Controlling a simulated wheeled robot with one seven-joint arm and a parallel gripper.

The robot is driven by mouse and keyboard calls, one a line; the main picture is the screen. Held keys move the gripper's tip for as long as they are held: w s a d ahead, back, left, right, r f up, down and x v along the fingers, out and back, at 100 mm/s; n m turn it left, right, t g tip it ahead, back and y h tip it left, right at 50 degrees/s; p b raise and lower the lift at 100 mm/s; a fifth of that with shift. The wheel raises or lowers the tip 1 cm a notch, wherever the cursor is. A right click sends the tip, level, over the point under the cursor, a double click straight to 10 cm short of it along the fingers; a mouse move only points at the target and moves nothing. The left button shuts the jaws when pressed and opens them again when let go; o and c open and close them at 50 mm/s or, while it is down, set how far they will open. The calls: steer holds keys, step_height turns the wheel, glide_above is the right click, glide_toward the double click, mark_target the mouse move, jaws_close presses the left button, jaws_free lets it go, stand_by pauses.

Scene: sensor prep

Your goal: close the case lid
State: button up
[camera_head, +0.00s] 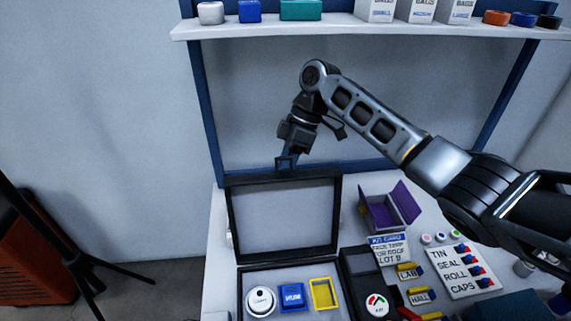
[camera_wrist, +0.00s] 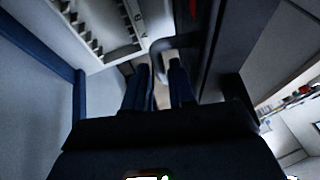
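The case lid (camera_head: 335,215) stands open and upright behind the case, a black frame around a grey inner panel. The case base (camera_head: 243,284) lies open on the bench. It holds a round white item (camera_head: 261,301), a blue block (camera_head: 291,297) and a yellow frame (camera_head: 323,293). Nothing is clearly held.
A purple open box (camera_head: 380,212), a kit card (camera_head: 388,248) and a dark device (camera_head: 365,280) sit right of the case. A label board (camera_head: 458,270) lies farther right. A shelf (camera_head: 350,27) with boxes hangs above my arm. A tripod stands at left.

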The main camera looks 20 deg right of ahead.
steer(key=shift+f, duration=0.15)
steer(key=shift+c, duration=0.2)
jaws_close()
stand_by(0.3)
